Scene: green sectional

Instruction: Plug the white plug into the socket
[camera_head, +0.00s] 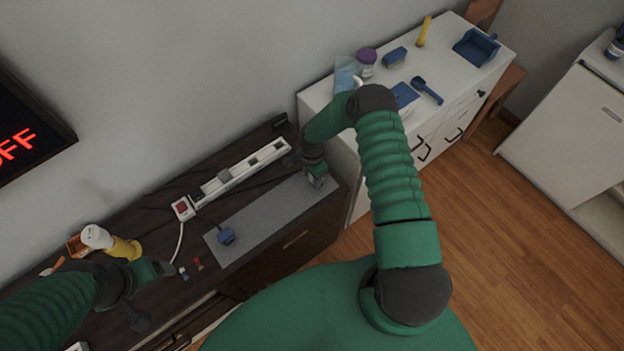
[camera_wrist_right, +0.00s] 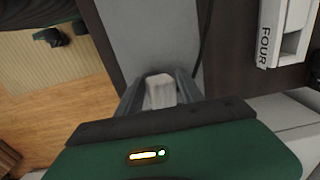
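The white plug (camera_wrist_right: 160,92) is between the fingers of my right gripper (camera_wrist_right: 161,88) in the right wrist view. The fingers flank it closely, but I cannot tell whether they press on it. In the head view my right gripper (camera_head: 318,181) points down at the right end of the grey mat (camera_head: 262,222). The white power strip (camera_head: 243,170) lies behind the mat, and its end labelled FOUR (camera_wrist_right: 268,35) shows in the right wrist view. My left gripper (camera_head: 163,268) is at the lower left, and its finger opening is unclear.
A red switch (camera_head: 182,207) is at the strip's left end. A white and yellow object (camera_head: 98,237) stands near my left arm. A white cabinet (camera_head: 440,105) holding several items stands right of the dark bench.

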